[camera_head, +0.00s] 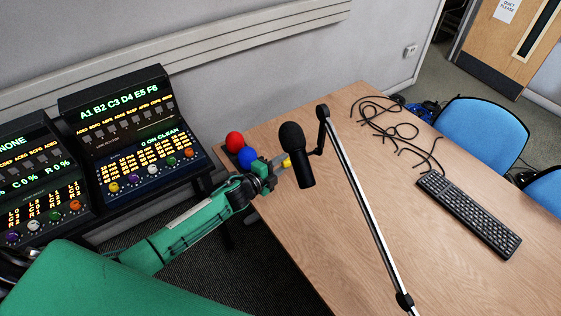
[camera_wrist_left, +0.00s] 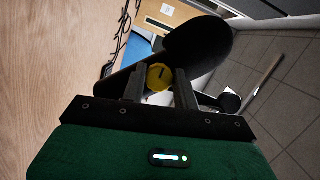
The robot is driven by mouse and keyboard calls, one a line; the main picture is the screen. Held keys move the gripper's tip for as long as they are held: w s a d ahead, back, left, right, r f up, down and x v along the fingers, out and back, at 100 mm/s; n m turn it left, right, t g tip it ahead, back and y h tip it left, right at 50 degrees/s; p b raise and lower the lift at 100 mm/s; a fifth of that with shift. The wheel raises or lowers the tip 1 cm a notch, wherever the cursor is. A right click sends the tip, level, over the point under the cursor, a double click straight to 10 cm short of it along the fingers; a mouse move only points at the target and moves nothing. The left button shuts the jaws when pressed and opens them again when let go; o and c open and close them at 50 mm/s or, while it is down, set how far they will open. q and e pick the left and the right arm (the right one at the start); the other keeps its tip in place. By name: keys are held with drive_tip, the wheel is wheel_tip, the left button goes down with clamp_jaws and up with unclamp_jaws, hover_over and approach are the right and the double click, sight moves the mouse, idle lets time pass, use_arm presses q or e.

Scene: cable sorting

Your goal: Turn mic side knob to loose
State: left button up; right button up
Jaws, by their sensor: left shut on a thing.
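A black microphone (camera_head: 298,156) hangs upright on a boom arm (camera_head: 362,200) above the wooden table. A yellow side knob (camera_head: 286,162) shows on the microphone's left side in the head view. My left gripper (camera_head: 282,164) reaches in from the left and is shut on this knob. In the left wrist view the yellow knob (camera_wrist_left: 160,76) with a dark mark sits between the two fingers of my left gripper (camera_wrist_left: 159,84). The microphone (camera_wrist_left: 198,46) is just beyond it. My right gripper is in neither view.
A red ball (camera_head: 234,142) and a blue ball (camera_head: 248,157) are near my left wrist at the table's edge. Black cables (camera_head: 390,122) and a keyboard (camera_head: 469,213) lie on the table (camera_head: 480,275). Control panels (camera_head: 133,130) stand at left; blue chairs (camera_head: 484,133) are behind.

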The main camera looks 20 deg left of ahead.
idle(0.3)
use_arm(q)
drive_tip(key=o, duration=1)
drive_tip(key=shift+b+v, duration=2.4)
drive_tip(key=shift+v, duration=4.5)
